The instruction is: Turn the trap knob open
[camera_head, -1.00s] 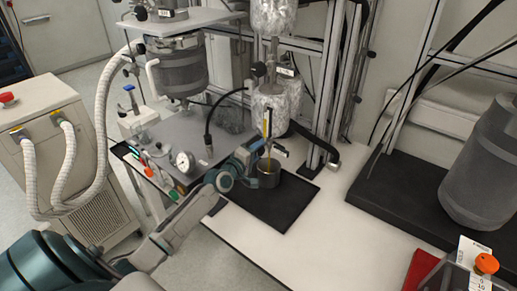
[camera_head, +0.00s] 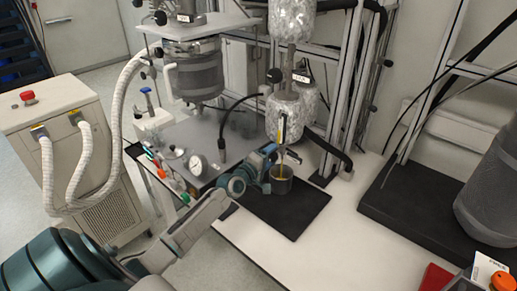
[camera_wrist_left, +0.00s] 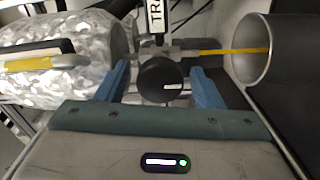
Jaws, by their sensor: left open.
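The black round trap knob (camera_wrist_left: 163,80) with a white mark sits between the two blue fingers of my left gripper (camera_wrist_left: 160,68) in the left wrist view. The fingers are open, one on each side, with gaps to the knob. A label beginning "TRA" (camera_wrist_left: 157,16) is above it. A thin yellow streak runs from the outlet beside the knob into the metal beaker (camera_wrist_left: 250,50). In the head view my left gripper (camera_head: 270,153) is at the outlet below the foil-wrapped vessel (camera_head: 284,110), just above the beaker (camera_head: 281,181). The knob is hidden there.
The beaker stands on a black mat (camera_head: 290,215) on the white bench. A pressure gauge (camera_head: 197,166) and small coloured valves are left of my gripper. Metal frame posts rise behind.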

